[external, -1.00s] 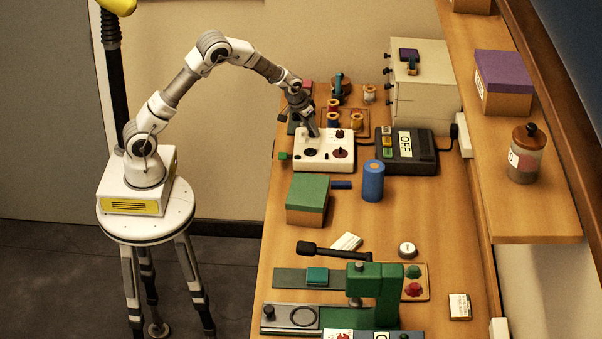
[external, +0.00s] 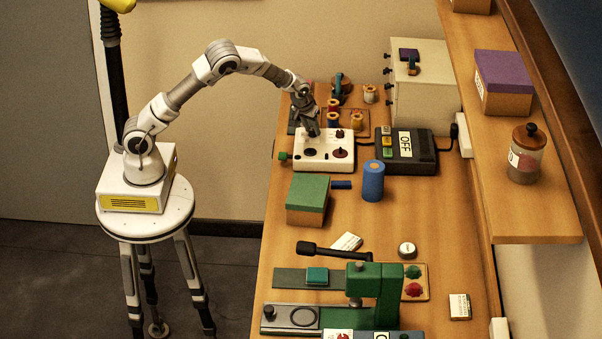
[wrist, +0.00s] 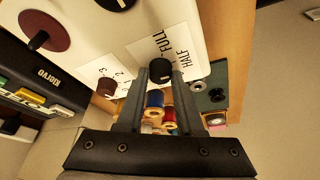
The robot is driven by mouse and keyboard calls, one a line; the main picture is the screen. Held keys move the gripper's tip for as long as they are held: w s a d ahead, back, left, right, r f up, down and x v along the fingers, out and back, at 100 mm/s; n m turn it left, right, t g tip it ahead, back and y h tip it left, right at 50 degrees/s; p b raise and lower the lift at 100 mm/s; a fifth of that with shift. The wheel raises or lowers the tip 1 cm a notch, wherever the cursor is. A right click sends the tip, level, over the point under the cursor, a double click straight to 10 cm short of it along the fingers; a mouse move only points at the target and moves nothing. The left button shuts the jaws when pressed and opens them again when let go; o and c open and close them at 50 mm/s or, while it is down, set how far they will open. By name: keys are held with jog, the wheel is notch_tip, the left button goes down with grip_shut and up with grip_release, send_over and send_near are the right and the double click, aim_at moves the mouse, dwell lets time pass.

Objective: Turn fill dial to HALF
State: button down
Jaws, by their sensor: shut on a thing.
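The fill dial (wrist: 160,70) is a small black knob with a white mark, on the white panel of a machine (external: 323,161). In the wrist view the words FULL and HALF are printed beside it. My gripper (wrist: 158,78) is shut on the dial, with one finger on each side of it. The dial's white mark shows, but I cannot tell exactly which label it lines up with. In the external view my gripper (external: 313,131) comes down on the back of the white machine and hides the dial.
A dark red knob (wrist: 45,30) and a small brown knob (wrist: 107,87) are on the same panel. A black box reading OFF (external: 407,150) stands to its right. Thread spools (external: 357,121) stand behind it. A green-lidded box (external: 308,199) and a blue cylinder (external: 373,181) stand in front.

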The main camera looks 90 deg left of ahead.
jog(key=c, duration=0.5)
grip_release()
jog(key=shift+c, duration=0.2)
jog(key=v, duration=1.7)
jog(key=shift+r, duration=0.2)
